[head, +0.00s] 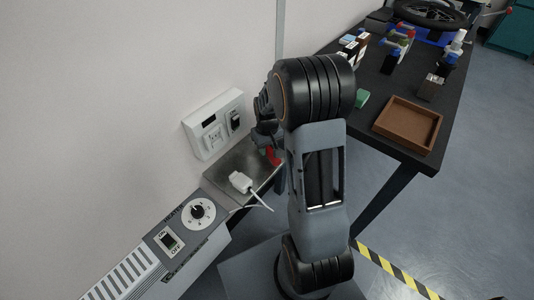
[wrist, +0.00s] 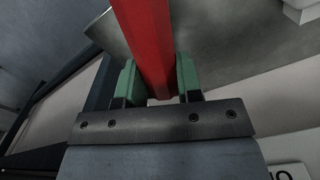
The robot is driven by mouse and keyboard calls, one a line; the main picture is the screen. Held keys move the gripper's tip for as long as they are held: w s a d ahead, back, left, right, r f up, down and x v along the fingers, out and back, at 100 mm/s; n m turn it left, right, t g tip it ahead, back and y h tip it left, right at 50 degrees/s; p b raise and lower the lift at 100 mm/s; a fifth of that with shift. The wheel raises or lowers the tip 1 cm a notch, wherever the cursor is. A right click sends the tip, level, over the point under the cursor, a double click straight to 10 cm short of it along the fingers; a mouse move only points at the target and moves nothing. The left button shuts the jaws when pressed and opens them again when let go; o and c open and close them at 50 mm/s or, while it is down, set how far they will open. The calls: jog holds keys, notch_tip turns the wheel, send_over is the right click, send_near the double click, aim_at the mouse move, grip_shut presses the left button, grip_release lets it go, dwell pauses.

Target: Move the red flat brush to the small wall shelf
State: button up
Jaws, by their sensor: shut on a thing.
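The red flat brush (wrist: 155,50) runs between the two green finger pads of my gripper (wrist: 158,80) in the wrist view. My gripper is shut on it. In the head view a small red part of the brush (head: 272,156) shows beside my arm, over or on the grey small wall shelf (head: 228,172). My arm hides most of my gripper and the right part of the shelf there. I cannot tell whether the brush touches the shelf.
A white plug with a cable (head: 241,182) lies on the shelf. A white socket panel (head: 214,124) is on the wall above it. A heater (head: 170,240) stands at the lower left. A dark workbench (head: 385,95) with a brown tray (head: 408,124) is at the right.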

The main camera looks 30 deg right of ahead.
jog(key=shift+w+f, duration=0.15)
jog(key=shift+f, duration=0.05)
jog(key=shift+w+f+b, duration=0.1)
jog(key=shift+f+b, duration=0.3)
jog(key=shift+f, duration=1.2)
